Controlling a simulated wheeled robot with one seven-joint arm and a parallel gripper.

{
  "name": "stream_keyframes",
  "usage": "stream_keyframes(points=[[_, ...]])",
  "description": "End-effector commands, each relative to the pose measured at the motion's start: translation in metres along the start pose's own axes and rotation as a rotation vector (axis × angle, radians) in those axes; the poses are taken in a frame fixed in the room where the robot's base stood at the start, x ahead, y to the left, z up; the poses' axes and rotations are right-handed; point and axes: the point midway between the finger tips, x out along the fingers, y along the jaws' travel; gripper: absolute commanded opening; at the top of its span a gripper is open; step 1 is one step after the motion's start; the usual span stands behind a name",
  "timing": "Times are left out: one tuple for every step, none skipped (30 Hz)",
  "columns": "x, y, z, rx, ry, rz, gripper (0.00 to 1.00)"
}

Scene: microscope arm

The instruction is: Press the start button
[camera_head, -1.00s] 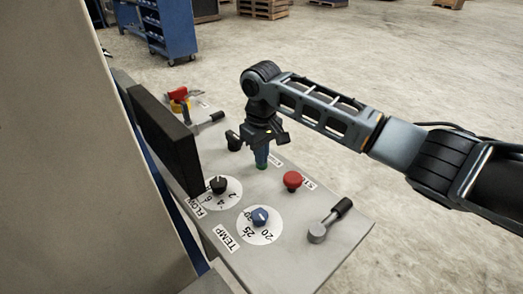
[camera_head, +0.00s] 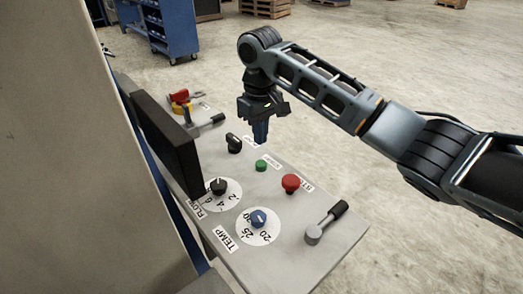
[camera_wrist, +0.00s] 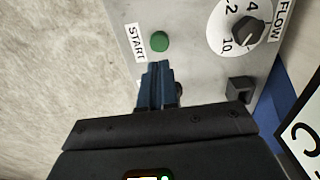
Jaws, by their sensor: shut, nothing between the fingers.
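The green start button (camera_head: 261,165) sits on the grey control panel (camera_head: 275,230), behind and left of the red stop button (camera_head: 291,183). In the wrist view the green button (camera_wrist: 160,41) lies beside a label reading START (camera_wrist: 137,42). My gripper (camera_head: 261,140) is shut and empty. It points down and hangs above the panel, just behind the green button in the head view, apart from it. In the wrist view the closed blue fingertips (camera_wrist: 157,66) appear just below the button, which is fully visible.
Near the button are a black knob (camera_head: 234,143), a black FLOW dial (camera_head: 218,186), a blue TEMP dial (camera_head: 258,218) and a lever (camera_head: 327,222). A black upright screen (camera_head: 165,140) stands at the panel's left. Open floor lies to the right.

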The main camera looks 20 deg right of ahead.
Motion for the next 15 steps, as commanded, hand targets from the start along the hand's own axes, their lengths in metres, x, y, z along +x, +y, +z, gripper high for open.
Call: stream_keyframes(points=[[-0.01,0.0,-0.001,-0.001,0.005,0.001,0.0],[-0.016,0.0,-0.001,-0.001,0.005,0.001,0.0],[-0.023,0.0,-0.002,-0.001,0.006,0.001,0.0],[-0.028,0.0,-0.001,-0.001,0.005,0.001,0.0],[-0.032,0.0,-0.001,0.0,0.005,0.0,0.0],[-0.037,0.0,-0.002,-0.001,0.005,0.0,0.0],[-0.04,0.0,-0.001,-0.001,0.004,0.001,0.0],[-0.043,0.0,-0.001,-0.001,0.004,0.001,0.0],[-0.047,0.0,-0.001,0.0,0.005,0.001,0.0],[-0.049,0.0,-0.001,0.0,0.006,0.001,0.0],[-0.05,0.0,-0.001,0.0,0.005,0.001,0.0],[-0.051,0.0,-0.001,0.0,0.005,0.001,0.0],[-0.052,0.001,-0.001,0.0,0.004,0.001,0.0],[-0.053,0.001,-0.001,0.0,0.004,0.001,0.0],[-0.053,0.001,-0.001,0.0,0.004,0.001,0.0]])
